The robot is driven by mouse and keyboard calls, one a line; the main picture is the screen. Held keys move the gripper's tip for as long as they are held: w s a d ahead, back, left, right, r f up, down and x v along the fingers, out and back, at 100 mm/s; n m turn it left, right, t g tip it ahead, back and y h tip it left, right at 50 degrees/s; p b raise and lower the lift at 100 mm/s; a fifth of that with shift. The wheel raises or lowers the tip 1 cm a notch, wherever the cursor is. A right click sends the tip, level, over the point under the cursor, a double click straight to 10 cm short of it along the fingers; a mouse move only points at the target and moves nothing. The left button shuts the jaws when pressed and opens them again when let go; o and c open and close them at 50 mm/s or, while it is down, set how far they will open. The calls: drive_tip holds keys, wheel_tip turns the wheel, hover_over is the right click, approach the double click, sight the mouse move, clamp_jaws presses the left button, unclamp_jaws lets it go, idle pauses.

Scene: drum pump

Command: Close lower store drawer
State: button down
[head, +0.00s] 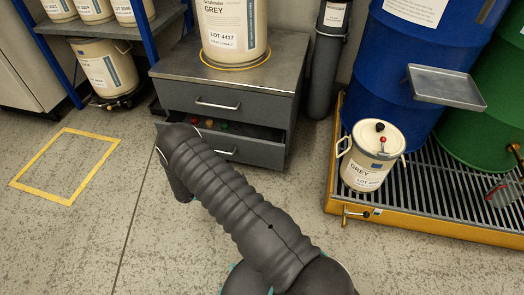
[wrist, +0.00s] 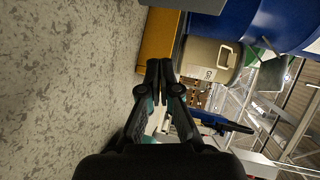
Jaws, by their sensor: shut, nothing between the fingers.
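The grey store cabinet (head: 283,92) stands against the back wall in the head view. Its upper drawer (head: 245,103) is shut. The lower drawer (head: 262,152) is pulled out a little, and small coloured items show inside it. A pale bar handle is on its front, and my arm covers its left end. My arm reaches up to the drawer's left front, and my gripper is hidden behind it in the head view. In the wrist view my gripper (wrist: 160,68) is shut and empty. Whether it touches the drawer cannot be seen.
A large GREY container (head: 232,30) stands on the cabinet. To the right, a yellow-edged grated pallet (head: 400,222) holds blue (head: 395,75) and green drums and a small lidded pail (head: 368,170). A blue-framed shelf is at left. Floor around the yellow square (head: 66,165) is clear.

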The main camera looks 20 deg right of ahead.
sight(259, 143)
wheel_tip(259, 143, up, 6)
drive_tip(key=w+t+h, duration=0.1)
drive_tip(key=w+h, duration=0.1)
drive_tip(key=h, duration=0.1)
drive_tip(key=w+d, duration=0.1)
drive_tip(key=d, duration=0.3)
drive_tip(key=w+d, duration=0.1)
drive_tip(key=d, duration=0.3)
drive_tip(key=w+d, duration=0.1)
drive_tip(key=d, duration=0.3)
drive_tip(key=shift+w+d, duration=0.15)
drive_tip(key=shift+w, duration=0.05)
drive_tip(key=shift+w+d, duration=0.35)
drive_tip(key=shift+w, duration=0.15)
drive_tip(key=w+b, duration=0.1)
drive_tip(key=w+d, duration=0.1)
drive_tip(key=w+d+b, duration=0.1)
drive_tip(key=shift+d+f+m+b, duration=0.1)
drive_tip(key=shift+f+m+b, duration=0.15)
drive_tip(key=shift+m+b, duration=0.1)
drive_tip(key=shift+w+d+r, duration=0.25)
drive_tip(key=shift+w+d, duration=0.1)
drive_tip(key=shift+w, duration=0.05)
